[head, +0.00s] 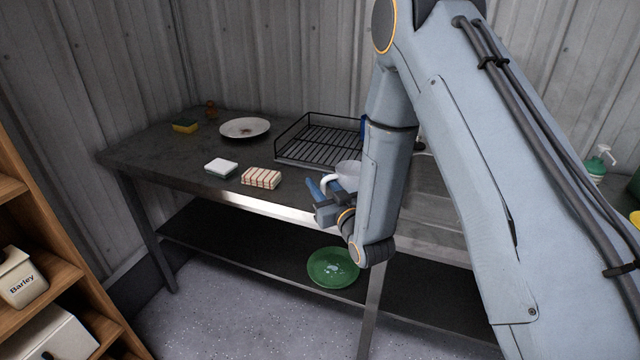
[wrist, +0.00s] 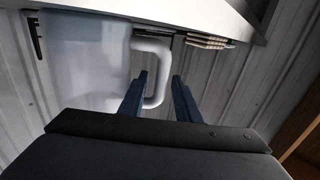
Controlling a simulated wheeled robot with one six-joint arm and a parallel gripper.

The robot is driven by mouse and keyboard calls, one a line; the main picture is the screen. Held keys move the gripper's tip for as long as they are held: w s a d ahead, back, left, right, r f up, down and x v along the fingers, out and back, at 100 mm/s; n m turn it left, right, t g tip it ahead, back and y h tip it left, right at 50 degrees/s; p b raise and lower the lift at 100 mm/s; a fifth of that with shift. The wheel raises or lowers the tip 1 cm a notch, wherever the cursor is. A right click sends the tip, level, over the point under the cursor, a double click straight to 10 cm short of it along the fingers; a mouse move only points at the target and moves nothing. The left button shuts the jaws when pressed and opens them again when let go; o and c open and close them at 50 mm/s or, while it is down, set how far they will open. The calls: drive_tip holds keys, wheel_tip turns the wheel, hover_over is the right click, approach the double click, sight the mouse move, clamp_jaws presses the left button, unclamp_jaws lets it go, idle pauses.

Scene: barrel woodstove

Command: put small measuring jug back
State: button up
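The small measuring jug is pale and translucent with a white loop handle. In the head view the jug (head: 349,169) is at the front of the metal table, partly hidden behind my arm. In the wrist view the jug (wrist: 85,60) fills the upper left, with its handle (wrist: 164,75) towards the middle. My gripper (head: 317,188) is at the handle side of the jug. In the wrist view my two blue fingers (wrist: 160,80) are apart, with the handle between them and a visible gap to the right finger. Whether the left finger touches the handle is unclear.
A black wire dish rack (head: 285,139) stands behind the jug. A plate (head: 245,128), a yellow sponge (head: 185,126), a white block (head: 221,167) and a striped block (head: 261,178) lie left. Wooden shelves (head: 60,290) stand front left.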

drive_tip(key=b+v, duration=0.2)
drive_tip(key=v, duration=0.9)
drive_tip(key=shift+b, duration=0.4)
drive_tip(key=s+d+f+m+g+h, duration=0.25)
drive_tip(key=d+g+h, duration=0.45)
drive_tip(key=d, duration=0.4)
drive_tip(key=s+d+r+m+g, duration=0.1)
drive_tip(key=s+g, duration=0.3)
drive_tip(key=s, duration=0.4)
drive_tip(key=s+d+r+m+g, duration=0.1)
drive_tip(key=s+d+g, duration=0.3)
drive_tip(key=s, duration=0.4)
drive_tip(key=shift+d+m+h, duration=0.2)
drive_tip(key=shift+m+h, duration=0.15)
drive_tip(key=shift+h, duration=0.05)
drive_tip(key=shift+s, duration=0.15)
